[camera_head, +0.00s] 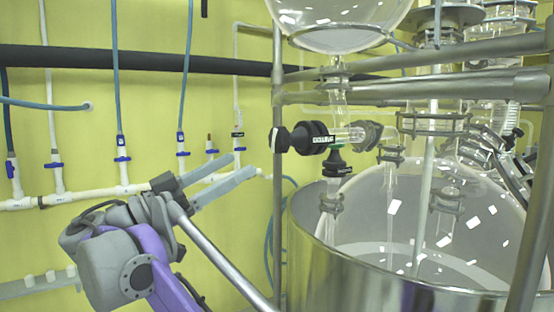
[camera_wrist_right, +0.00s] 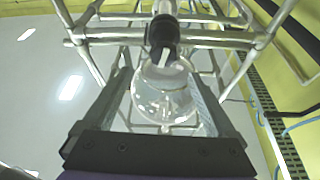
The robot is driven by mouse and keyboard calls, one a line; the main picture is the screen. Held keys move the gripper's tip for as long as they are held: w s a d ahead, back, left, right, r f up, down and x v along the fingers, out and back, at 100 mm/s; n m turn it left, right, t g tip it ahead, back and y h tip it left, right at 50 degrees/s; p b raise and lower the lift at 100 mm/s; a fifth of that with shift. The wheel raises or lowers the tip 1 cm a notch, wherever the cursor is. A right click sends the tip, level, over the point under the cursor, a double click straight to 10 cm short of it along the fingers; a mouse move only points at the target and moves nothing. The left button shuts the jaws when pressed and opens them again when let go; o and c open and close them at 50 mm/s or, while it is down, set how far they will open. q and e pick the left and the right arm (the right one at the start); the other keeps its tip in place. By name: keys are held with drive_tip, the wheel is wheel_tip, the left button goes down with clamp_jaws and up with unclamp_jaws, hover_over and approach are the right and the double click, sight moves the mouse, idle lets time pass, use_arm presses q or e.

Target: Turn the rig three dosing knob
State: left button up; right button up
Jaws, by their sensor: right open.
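My left gripper is not in view. No rig number is legible.
A round glass vessel (camera_head: 338,22) hangs above the valve. A large glass reactor (camera_head: 385,200) stands in a steel pot (camera_head: 400,292) below. Metal frame posts (camera_head: 279,220) and rails surround the rig. White pipes with blue taps (camera_head: 122,158) run along the yellow wall.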

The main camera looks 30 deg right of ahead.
sight(274, 145)
drive_tip(key=x, duration=1.1)
drive_tip(key=shift+w+d+p, duration=0.1)
drive_tip(key=shift+w+p, duration=0.25)
drive_tip(key=shift+w, duration=0.05)
drive_tip(key=c, duration=1.4)
drive_tip(key=shift+n, duration=0.3)
